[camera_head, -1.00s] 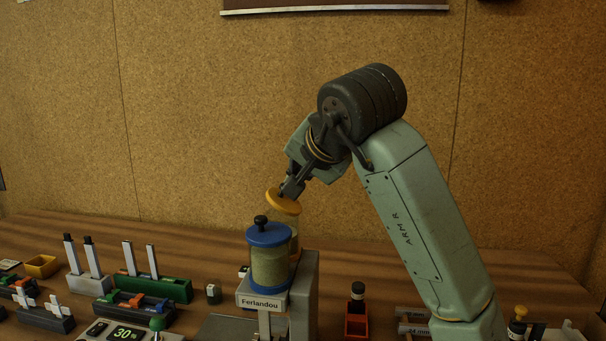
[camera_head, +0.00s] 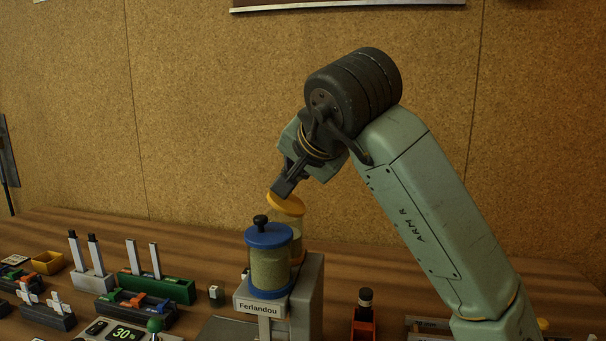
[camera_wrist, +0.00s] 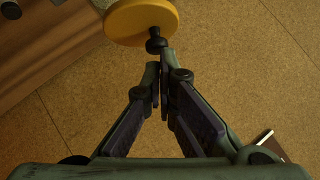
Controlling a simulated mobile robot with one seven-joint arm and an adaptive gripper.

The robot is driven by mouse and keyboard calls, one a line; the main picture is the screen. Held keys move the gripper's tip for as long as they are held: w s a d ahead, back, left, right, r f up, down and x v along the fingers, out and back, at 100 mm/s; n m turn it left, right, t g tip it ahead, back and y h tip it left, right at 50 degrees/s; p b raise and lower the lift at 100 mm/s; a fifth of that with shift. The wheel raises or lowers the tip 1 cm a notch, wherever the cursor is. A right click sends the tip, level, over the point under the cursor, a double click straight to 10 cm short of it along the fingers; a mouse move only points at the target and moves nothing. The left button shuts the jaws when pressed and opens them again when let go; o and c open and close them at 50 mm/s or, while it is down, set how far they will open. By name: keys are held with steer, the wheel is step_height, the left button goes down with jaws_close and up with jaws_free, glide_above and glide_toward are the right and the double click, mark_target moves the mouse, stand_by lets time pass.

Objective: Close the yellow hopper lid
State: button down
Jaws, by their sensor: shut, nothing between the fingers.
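The yellow hopper lid (camera_head: 287,204) is a round disc above a clear jar (camera_head: 297,226), partly behind the blue-lidded hopper (camera_head: 268,265). It looks tilted, and I cannot tell whether it is seated on the jar. My gripper (camera_head: 281,190) is shut and empty, its tips at the upper left of the lid. In the wrist view the lid (camera_wrist: 138,20) is at the top, with a dark knob (camera_wrist: 156,45) at its lower edge. My shut fingertips (camera_wrist: 160,70) are just below that knob; whether they touch it is unclear. The yellow hopper's lower part is mostly hidden.
Both hoppers stand on a grey stand (camera_head: 310,295) labelled Ferlandou. The blue-lidded hopper is in front of the yellow one. Green and grey racks (camera_head: 155,287) stand to the left, with a display unit (camera_head: 125,332).

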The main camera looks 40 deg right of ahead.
steer(key=shift+w+f, duration=0.1)
steer(key=shift+w+a+f+b, duration=0.45)
steer(key=shift+w+a+b, duration=0.4)
steer(key=shift+b, duration=0.1)
steer(key=shift+w, duration=0.1)
stand_by(1.3)
